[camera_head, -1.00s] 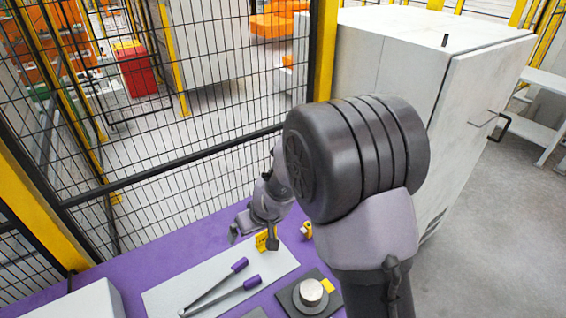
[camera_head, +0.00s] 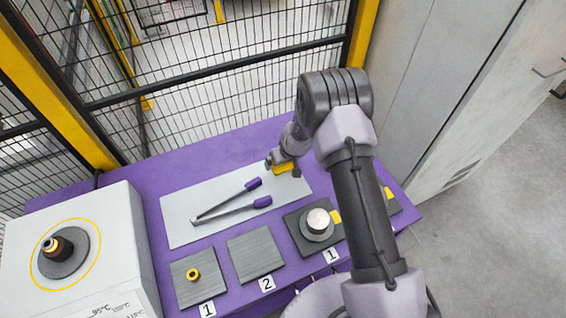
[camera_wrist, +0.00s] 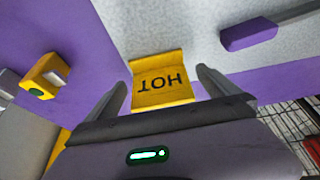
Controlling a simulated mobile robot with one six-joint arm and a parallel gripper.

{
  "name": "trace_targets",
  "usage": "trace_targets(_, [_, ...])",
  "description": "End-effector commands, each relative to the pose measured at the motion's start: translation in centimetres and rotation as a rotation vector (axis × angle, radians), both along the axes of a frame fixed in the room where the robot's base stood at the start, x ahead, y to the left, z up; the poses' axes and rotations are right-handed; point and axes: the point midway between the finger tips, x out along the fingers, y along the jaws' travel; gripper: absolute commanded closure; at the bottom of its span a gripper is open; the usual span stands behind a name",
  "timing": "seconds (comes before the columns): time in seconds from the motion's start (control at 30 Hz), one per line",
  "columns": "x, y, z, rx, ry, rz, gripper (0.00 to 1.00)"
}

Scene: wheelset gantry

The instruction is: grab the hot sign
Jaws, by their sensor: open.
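The hot sign (camera_wrist: 162,82) is a small yellow plate with black "HOT" lettering, upside down in the wrist view. It lies between the two spread fingers of my gripper (camera_wrist: 165,88), which look apart from its sides. In the head view the yellow sign (camera_head: 284,168) shows partly at the right end of the light grey board, under my gripper (camera_head: 284,165). My gripper is open.
Tongs with purple handles (camera_head: 232,202) lie on the grey board (camera_head: 182,226) left of the sign. Dark numbered pads (camera_head: 255,254) and a metal cylinder (camera_head: 318,220) stand in front. A white heater box (camera_head: 110,240) is at left. A mesh fence (camera_head: 190,95) runs behind the purple table (camera_head: 170,165).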

Motion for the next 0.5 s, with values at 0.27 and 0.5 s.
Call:
trace_targets(0.27, [0.8,0.3,-1.8,0.000,-0.001,0.000,0.00])
trace_targets(0.5, [0.8,0.3,-1.8,0.000,-0.001,0.000,0.31])
